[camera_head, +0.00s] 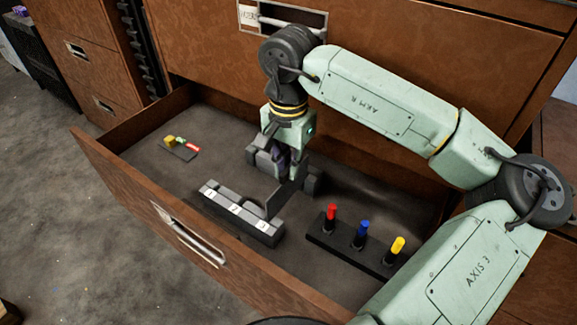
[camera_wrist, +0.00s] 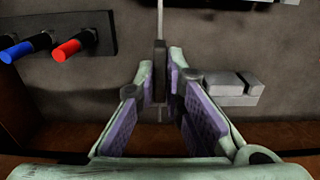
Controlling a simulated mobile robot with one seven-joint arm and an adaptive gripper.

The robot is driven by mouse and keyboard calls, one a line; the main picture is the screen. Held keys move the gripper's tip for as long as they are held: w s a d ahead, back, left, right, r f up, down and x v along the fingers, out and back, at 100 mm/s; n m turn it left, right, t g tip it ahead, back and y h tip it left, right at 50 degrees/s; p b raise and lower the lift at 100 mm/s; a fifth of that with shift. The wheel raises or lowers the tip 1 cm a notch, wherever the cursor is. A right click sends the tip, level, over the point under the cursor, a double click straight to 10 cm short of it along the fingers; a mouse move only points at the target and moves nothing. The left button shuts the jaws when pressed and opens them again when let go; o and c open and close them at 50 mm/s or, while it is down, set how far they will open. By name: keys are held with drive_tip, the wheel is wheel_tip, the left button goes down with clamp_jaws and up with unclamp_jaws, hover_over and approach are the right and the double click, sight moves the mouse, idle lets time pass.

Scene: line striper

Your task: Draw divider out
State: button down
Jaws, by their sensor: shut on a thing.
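The divider (camera_head: 282,200) is a thin dark grey plate standing upright in the open drawer. My gripper (camera_head: 279,166) is above it, pointing down, with its jaws shut on the plate's upper part. In the wrist view, the divider (camera_wrist: 160,50) shows edge-on as a narrow strip between the fingertips (camera_wrist: 160,78). A long grey block with white labels (camera_head: 240,212) lies just left of the plate in the head view. I cannot tell whether the plate touches the block or the drawer floor.
The drawer front (camera_head: 135,195) and side walls enclose the work area. A dark rack (camera_head: 345,252) with red, blue and yellow pegs stands at right. A small plate (camera_head: 180,152) with a yellow piece lies at left. The drawer floor between is bare.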

drive_tip(key=shift+r+p, duration=1.15)
drive_tip(key=shift+r, duration=1.2)
